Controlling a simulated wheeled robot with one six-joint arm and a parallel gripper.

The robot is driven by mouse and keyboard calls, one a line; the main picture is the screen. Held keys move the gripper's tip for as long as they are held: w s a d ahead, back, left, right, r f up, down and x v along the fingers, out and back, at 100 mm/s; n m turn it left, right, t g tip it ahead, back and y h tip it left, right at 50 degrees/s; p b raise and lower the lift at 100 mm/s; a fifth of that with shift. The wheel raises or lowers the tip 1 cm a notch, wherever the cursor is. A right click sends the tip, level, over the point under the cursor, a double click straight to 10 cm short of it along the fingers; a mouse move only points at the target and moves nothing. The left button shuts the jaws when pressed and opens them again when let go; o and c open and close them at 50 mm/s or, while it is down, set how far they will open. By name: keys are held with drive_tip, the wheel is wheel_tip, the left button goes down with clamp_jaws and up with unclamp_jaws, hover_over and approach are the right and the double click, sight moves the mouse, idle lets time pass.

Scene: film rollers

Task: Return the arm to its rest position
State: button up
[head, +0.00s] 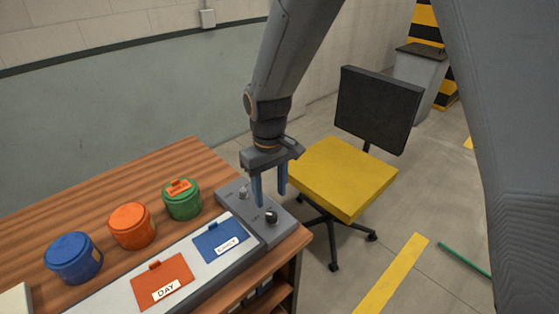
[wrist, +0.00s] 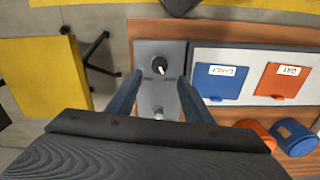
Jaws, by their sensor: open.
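My gripper (head: 269,199) points down over a grey control box (head: 283,218) at the right end of the wooden desk. Its two blue fingers are apart and nothing shows between them in the head view. In the wrist view, my gripper (wrist: 157,80) straddles the grey box (wrist: 147,55) in the picture. A black knob (wrist: 159,66) is on the box near the fingertips, and a pale knob (wrist: 157,114) is closer to the palm. I cannot tell whether a finger touches the box.
The desk (head: 100,190) holds blue (head: 73,258), orange (head: 132,226) and green (head: 182,199) canisters. A white panel carries a red DAY plate (head: 161,283) and a blue plate (head: 220,240). A yellow-seated chair (head: 343,177) stands right of the desk.

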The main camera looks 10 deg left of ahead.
drive_tip(key=s+d+r+m, duration=0.2)
drive_tip(key=s+d, duration=0.1)
drive_tip(key=d, duration=0.6)
drive_tip(key=s+d+r+m, duration=0.2)
drive_tip(key=s+d+m, duration=0.1)
drive_tip(key=d, duration=0.6)
drive_tip(key=s+d+r+m+t, duration=0.1)
drive_tip(key=s+d+r+m, duration=0.1)
drive_tip(key=d, duration=0.8)
drive_tip(key=shift+s+m, duration=0.6)
drive_tip(key=shift+m, duration=0.1)
